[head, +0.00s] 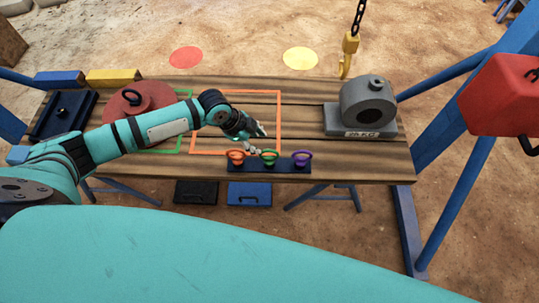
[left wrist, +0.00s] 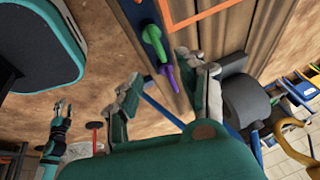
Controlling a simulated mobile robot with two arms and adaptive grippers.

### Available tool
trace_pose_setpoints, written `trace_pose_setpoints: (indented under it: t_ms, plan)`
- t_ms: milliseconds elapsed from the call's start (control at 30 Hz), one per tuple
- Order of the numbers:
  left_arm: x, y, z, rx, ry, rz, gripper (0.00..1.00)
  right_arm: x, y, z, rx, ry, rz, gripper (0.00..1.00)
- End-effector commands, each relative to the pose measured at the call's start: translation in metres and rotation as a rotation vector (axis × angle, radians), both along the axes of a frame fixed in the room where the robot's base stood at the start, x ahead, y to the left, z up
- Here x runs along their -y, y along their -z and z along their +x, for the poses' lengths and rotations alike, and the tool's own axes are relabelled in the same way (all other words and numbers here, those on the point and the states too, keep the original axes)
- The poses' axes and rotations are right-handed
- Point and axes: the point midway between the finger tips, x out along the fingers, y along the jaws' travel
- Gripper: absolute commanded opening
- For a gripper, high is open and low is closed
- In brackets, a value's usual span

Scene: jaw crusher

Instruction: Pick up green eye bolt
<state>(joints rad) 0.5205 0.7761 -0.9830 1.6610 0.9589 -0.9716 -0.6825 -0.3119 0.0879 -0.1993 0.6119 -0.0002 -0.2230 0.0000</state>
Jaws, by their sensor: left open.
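The green eye bolt (head: 270,157) stands in the middle of a dark blue holder (head: 240,167) at the table's front edge, between an orange eye bolt (head: 236,157) and a purple eye bolt (head: 302,158). My left gripper (head: 256,138) is open and empty, just behind and slightly left of the green eye bolt. In the left wrist view the green eye bolt (left wrist: 152,40) lies a little beyond the gap between the left fingertips (left wrist: 158,66). The purple eye bolt (left wrist: 171,78) shows below it. My right gripper (left wrist: 62,106) is small in the left wrist view.
A grey 25 KG weight (head: 367,107) stands on the table's right side. A yellow hook (head: 348,55) hangs on a chain behind it. A red round part (head: 128,104) with an eye bolt is at left. An orange outlined area (head: 278,110) on the table is mostly bare.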

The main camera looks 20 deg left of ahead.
Motion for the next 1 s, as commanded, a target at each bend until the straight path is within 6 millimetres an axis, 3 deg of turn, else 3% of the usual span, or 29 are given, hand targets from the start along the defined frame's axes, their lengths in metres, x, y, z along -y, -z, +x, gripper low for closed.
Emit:
trace_pose_setpoints:
  t_ms: [133, 333, 700, 1000]
  plan:
    - [0.010, 0.027, 0.008, -0.001, -0.002, -0.001, 0.41, -0.001, 0.000, 0.007, 0.010, 0.001, 0.001, 0.40]
    - [0.016, 0.042, 0.012, 0.001, 0.001, -0.001, 0.41, -0.006, -0.001, 0.020, 0.032, 0.002, 0.008, 0.40]
    - [0.031, 0.083, 0.024, 0.001, -0.001, 0.000, 0.41, -0.014, -0.003, 0.018, 0.028, 0.005, 0.019, 0.40]
    - [0.033, 0.090, 0.026, 0.002, -0.001, 0.000, 0.41, -0.009, -0.002, 0.014, 0.022, 0.002, 0.012, 0.40]
